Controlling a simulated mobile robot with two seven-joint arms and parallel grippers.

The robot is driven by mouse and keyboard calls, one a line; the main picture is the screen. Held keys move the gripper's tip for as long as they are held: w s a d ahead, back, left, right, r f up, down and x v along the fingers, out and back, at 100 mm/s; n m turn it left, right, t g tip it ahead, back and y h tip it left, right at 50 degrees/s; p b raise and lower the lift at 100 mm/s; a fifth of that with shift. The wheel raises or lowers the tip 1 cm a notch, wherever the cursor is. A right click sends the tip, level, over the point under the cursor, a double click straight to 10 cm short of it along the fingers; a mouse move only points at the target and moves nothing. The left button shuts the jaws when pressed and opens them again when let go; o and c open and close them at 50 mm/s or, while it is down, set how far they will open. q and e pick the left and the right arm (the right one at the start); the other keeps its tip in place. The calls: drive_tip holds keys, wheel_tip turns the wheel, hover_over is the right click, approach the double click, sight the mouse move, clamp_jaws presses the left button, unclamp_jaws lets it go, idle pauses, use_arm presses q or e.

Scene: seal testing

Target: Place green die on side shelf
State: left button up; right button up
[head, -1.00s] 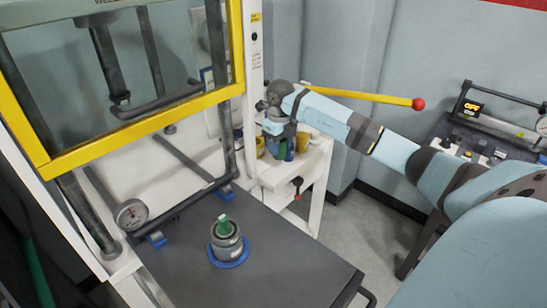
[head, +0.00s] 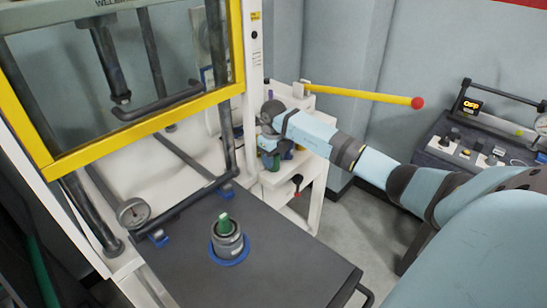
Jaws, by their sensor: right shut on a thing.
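My right gripper (head: 269,143) reaches in from the right and points down over the white side shelf (head: 312,168) beside the press. It is shut on a green piece, the green die (head: 272,161), which shows just below it, low over or on the shelf top. I cannot tell whether the die touches the shelf. The wrist hides much of the shelf top. Another green-topped piece sits in a grey metal cylinder (head: 228,243) on the dark press table. My left gripper is not in view.
The press's yellow-framed guard (head: 140,135) and white upright stand left of my right arm. A yellow lever with a red end (head: 365,95) extends above the arm. A control box (head: 480,150) stands at right.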

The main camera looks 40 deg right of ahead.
drive_tip(key=shift+f, duration=0.1)
drive_tip(key=o, duration=1.1)
wheel_tip(320, 180, up, 12)
drive_tip(key=shift+r+b, duration=0.15)
drive_tip(key=shift+b, duration=0.35)
